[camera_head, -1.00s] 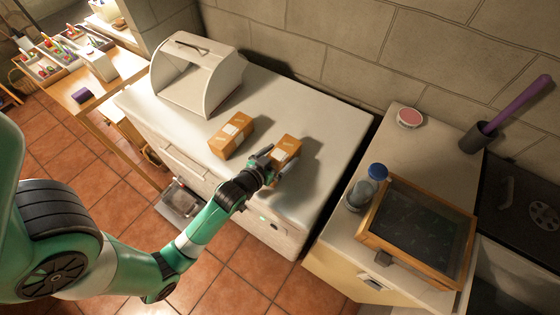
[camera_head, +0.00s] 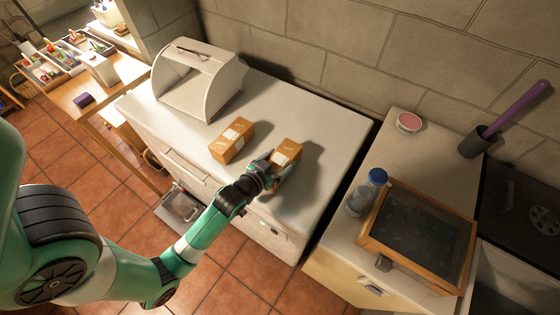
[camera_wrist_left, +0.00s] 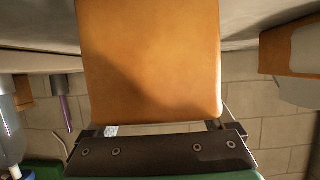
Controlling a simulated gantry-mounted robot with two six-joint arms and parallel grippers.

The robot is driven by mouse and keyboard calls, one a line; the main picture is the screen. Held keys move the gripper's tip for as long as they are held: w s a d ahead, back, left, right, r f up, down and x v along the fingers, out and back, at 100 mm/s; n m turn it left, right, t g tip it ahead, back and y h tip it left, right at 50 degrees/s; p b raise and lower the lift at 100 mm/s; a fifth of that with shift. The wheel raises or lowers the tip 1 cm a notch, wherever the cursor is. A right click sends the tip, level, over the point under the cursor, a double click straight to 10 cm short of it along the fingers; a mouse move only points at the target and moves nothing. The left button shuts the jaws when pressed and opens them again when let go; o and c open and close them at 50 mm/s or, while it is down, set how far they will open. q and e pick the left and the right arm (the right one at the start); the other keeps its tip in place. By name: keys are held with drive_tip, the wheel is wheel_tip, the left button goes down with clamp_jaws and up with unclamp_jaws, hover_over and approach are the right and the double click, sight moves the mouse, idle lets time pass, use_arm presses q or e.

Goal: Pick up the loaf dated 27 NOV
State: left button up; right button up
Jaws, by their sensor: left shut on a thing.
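Two brown boxed loaves with pale labels are on or over the white counter. The left loaf (camera_head: 232,139) sits on the counter, free. The right loaf (camera_head: 287,150) is in my left gripper (camera_head: 271,171), which is shut on it from the near side. In the left wrist view this loaf (camera_wrist_left: 150,60) fills the middle, between the fingers, with a plain orange-brown face toward the camera. The dates on the labels are too small to read. The other loaf (camera_wrist_left: 290,45) shows at the right edge of the wrist view. My right gripper is not in view.
A white bread bin (camera_head: 190,85) with an open front stands at the counter's back left. On the right cabinet are a blue-capped jar (camera_head: 362,193), a wood-framed glass case (camera_head: 418,236) and a pink-topped tin (camera_head: 409,122). The counter's right end is clear.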

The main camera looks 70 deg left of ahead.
use_arm(q)
wheel_tip(320, 180, up, 3)
drive_tip(key=shift+f+p, duration=0.1)
drive_tip(key=shift+p, duration=0.55)
drive_tip(key=d+r+p, duration=0.1)
drive_tip(key=r, duration=0.1)
drive_tip(key=d+r+p, duration=0.1)
drive_tip(key=d+r, duration=0.1)
drive_tip(key=d+r+p, duration=0.1)
drive_tip(key=d+r, duration=0.1)
drive_tip(key=shift+s+d+r, duration=0.1)
drive_tip(key=shift+d+r, duration=0.05)
drive_tip(key=shift+r, duration=0.2)
drive_tip(key=d+r+p, duration=0.1)
drive_tip(key=d+p, duration=0.1)
drive_tip(key=p, duration=0.1)
drive_tip(key=d+r+p, duration=0.1)
drive_tip(key=d+p, duration=0.2)
drive_tip(key=d+r+p, duration=0.1)
drive_tip(key=d+p, duration=0.1)
drive_tip(key=p, duration=0.1)
drive_tip(key=shift+s+d+r+p, duration=0.3)
drive_tip(key=shift+d+p, duration=0.05)
drive_tip(key=shift+d, duration=0.05)
drive_tip(key=shift+d+f+p, duration=0.15)
drive_tip(key=shift+d+p, duration=0.25)
drive_tip(key=shift+p, duration=0.05)
drive_tip(key=shift+f, duration=0.1)
